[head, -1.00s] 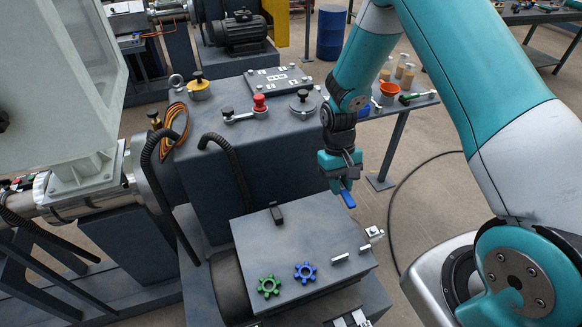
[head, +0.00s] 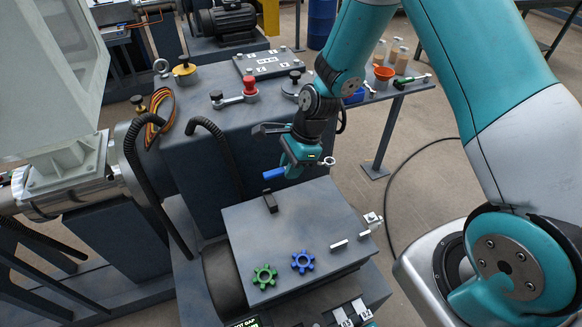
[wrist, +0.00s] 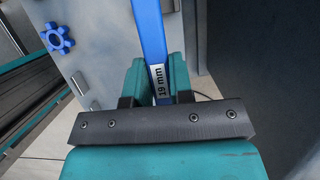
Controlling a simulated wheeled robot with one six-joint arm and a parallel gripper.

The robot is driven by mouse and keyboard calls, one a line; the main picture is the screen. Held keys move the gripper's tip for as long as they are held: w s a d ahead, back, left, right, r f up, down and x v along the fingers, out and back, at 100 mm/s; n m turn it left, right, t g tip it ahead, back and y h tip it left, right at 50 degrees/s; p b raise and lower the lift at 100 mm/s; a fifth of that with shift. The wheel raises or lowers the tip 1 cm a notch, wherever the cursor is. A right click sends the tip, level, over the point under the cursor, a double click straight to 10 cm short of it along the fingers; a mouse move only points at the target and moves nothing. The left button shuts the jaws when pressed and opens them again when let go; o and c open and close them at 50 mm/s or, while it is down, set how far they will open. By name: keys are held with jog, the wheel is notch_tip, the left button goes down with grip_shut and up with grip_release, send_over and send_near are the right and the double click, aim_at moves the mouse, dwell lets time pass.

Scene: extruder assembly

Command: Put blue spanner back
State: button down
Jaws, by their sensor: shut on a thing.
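My gripper (head: 297,160) is shut on the blue spanner (head: 274,173). The spanner's blue handle sticks out to the left of the jaws and its silver end to the right, above the back of the lower grey housing. In the wrist view the blue handle (wrist: 150,35) runs up from between the teal fingers (wrist: 156,82), with a "19 mm" label at the jaws. Where the spanner belongs is not clear in these frames.
A blue gear (head: 302,261) and a green gear (head: 264,276) lie on the lower grey housing (head: 315,222). A black hose (head: 222,150) rises left of my gripper. A side table (head: 408,85) behind carries an orange funnel (head: 383,73) and bottles.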

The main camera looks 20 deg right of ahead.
dwell(0.3)
jog(key=shift+a+r+p, duration=0.1)
jog(key=shift+a+p, duration=0.1)
jog(key=shift+p, duration=0.1)
jog(key=b, duration=0.5)
send_over(286, 199)
jog(key=d, duration=0.1)
jog(key=shift+f, duration=3.6)
jog(key=shift+f+b, duration=0.45)
jog(key=shift+f, duration=0.6)
jog(key=c, duration=0.9)
grip_release()
jog(key=shift+d+r, duration=0.1)
